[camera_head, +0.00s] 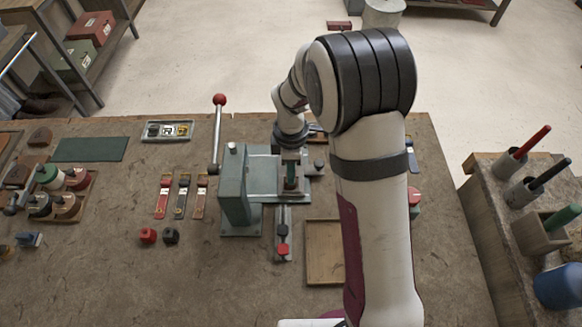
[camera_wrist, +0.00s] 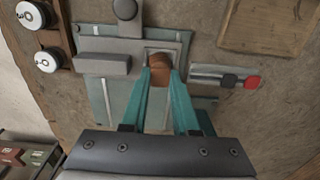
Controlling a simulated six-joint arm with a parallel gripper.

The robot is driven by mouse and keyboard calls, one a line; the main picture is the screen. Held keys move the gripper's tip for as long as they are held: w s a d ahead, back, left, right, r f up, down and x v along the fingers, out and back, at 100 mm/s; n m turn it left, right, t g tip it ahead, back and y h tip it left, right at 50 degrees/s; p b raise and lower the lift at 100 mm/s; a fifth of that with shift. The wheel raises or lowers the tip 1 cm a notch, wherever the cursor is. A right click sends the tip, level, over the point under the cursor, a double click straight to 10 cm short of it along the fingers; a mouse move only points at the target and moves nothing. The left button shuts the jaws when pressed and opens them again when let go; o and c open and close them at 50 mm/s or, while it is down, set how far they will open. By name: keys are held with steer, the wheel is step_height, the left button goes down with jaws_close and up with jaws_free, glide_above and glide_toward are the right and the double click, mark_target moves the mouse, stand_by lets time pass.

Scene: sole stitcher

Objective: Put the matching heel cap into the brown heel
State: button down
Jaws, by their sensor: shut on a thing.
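My gripper (camera_head: 291,176) hangs over the grey-green stitching machine (camera_head: 235,200), pointing down, with teal fingers. In the wrist view its fingertips (camera_wrist: 160,72) close on both sides of a brown piece (camera_wrist: 160,62), at a light square opening on the machine. I cannot tell whether this piece is the brown heel or a cap, nor whether it touches the machine. A red block (camera_head: 148,235) and a black block (camera_head: 171,236) stand on the bench left of the machine. A small tray (camera_head: 150,138) at the back holds white, dark and yellow pieces.
A lever with a red ball (camera_head: 219,100) rises left of the gripper. A rail with black and red knobs (camera_head: 283,249) lies in front of the machine. Several coloured strips (camera_head: 182,195) lie to its left. An empty wooden tray (camera_head: 324,275) is at front right. Spools stand far left.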

steer(key=shift+f, duration=0.25)
stand_by(0.4)
steer(key=shift+c, duration=1.4)
jaws_free()
steer(key=shift+r, duration=3.55)
